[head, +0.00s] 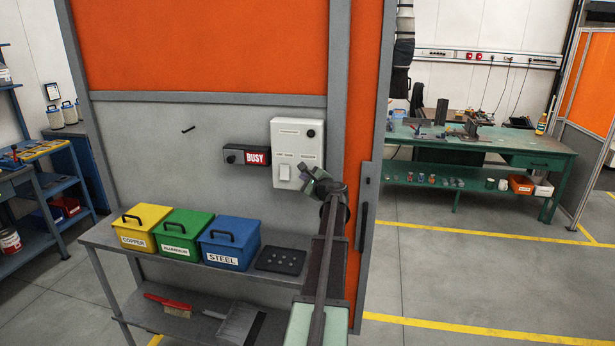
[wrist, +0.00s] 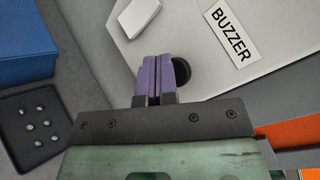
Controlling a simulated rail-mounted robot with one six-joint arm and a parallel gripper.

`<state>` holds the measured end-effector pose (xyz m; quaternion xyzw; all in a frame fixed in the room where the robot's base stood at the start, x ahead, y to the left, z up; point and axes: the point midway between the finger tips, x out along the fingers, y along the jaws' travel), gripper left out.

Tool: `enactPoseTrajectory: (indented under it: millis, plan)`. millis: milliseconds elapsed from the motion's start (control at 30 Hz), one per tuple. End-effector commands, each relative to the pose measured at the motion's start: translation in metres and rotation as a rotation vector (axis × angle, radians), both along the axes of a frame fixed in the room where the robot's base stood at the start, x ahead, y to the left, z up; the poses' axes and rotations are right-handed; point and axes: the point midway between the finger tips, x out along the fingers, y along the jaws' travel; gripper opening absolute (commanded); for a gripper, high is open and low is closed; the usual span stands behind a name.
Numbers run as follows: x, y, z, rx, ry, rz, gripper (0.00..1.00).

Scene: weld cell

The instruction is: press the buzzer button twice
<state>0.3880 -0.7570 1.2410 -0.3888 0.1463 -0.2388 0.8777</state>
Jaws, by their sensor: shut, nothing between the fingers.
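The pale control box (head: 289,140) is mounted on the grey wall panel. In the wrist view a BUZZER label (wrist: 233,35) is on its face, with a round black button (wrist: 182,72) near it, partly hidden behind my fingers. My gripper (head: 308,172) is at the box's lower right corner in the head view and covers the button there. In the wrist view its purple fingers (wrist: 158,65) are shut together and empty, beside and overlapping the button. I cannot tell whether they touch it.
The box also has a white rocker switch (head: 285,172) and a black knob (head: 311,134). A BUSY sign (head: 257,158) is left of it. Below, a shelf holds yellow (head: 142,227), green (head: 182,235) and blue (head: 229,243) bins and a black tray (head: 281,261).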

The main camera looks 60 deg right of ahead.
Motion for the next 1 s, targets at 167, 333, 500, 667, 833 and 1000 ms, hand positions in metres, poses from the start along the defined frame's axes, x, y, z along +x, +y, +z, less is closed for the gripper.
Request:
enactPoseTrajectory:
  millis: [167, 333, 500, 667, 833, 1000]
  plan:
    - [0.0004, -0.0019, 0.0, 0.0, 0.0, 0.0, 0.0]
    - [0.0009, -0.0041, 0.0, 0.0, 0.0, 0.0, 0.0]
    - [0.0012, -0.0061, 0.0, 0.0, 0.0, 0.0, 0.0]
    - [0.0017, -0.0081, 0.0, 0.0, 0.0, 0.0, 0.0]
    - [0.0018, -0.009, 0.0, 0.0, 0.0, 0.0, 0.0]
    - [0.0018, -0.009, 0.0, 0.0, 0.0, 0.0, 0.0]
